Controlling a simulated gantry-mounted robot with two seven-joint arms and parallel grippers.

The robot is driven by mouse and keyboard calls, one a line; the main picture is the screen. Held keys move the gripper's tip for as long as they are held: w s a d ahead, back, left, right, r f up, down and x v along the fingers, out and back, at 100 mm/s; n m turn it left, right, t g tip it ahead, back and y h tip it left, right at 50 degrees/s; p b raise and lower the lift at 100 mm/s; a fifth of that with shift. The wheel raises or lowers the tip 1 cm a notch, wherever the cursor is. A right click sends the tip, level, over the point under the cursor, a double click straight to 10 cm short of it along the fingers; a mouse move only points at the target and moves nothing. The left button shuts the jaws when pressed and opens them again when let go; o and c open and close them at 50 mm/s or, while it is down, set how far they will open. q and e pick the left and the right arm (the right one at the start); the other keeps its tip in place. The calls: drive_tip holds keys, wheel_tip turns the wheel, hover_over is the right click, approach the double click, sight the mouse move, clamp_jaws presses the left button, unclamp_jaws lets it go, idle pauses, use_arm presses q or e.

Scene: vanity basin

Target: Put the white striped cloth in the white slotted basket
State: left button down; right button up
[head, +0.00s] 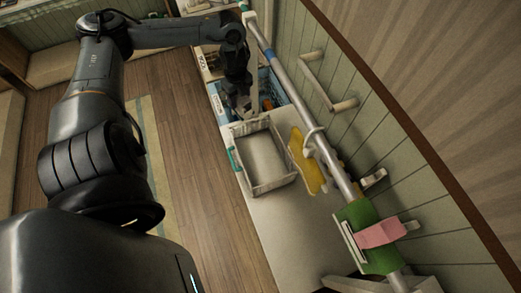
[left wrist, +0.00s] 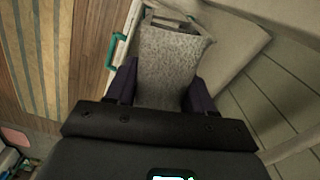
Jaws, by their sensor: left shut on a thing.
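The white slotted basket (head: 287,181) stands on the pale counter in the middle of the head view. It looks empty, with a teal handle on its left side. My left gripper (head: 241,112) is just beyond the basket's far end. In the left wrist view, the gripper (left wrist: 160,88) is shut on a pale grey, mottled cloth (left wrist: 168,62) that spans between its dark fingers. I cannot make out stripes on it. The cloth hides most of the basket behind it; a teal handle (left wrist: 116,50) shows at its left. My right gripper is not in view.
A blue crate (head: 277,92) stands beyond the basket. A yellow cloth (head: 303,160) hangs by the metal rail (head: 340,178) on the right. Green and pink cloths (head: 382,234) hang nearer on that rail. The near counter (head: 285,225) is clear.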

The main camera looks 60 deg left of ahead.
use_arm(q)
drive_tip(key=w+d+f+n, duration=0.3)
drive_tip(key=d+f+n, duration=0.3)
drive_tip(key=d+f, duration=0.55)
wheel_tip(320, 180, down, 11)
drive_tip(key=b, duration=0.1)
drive_tip(key=shift+b, duration=0.3)
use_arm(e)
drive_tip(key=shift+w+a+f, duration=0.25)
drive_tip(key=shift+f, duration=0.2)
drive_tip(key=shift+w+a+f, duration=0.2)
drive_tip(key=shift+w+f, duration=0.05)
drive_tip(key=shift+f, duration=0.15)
use_arm(q)
drive_tip(key=shift+f, duration=0.45)
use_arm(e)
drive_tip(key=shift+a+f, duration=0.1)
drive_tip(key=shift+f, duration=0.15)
use_arm(q)
drive_tip(key=shift+c, duration=2.1)
unclamp_jaws()
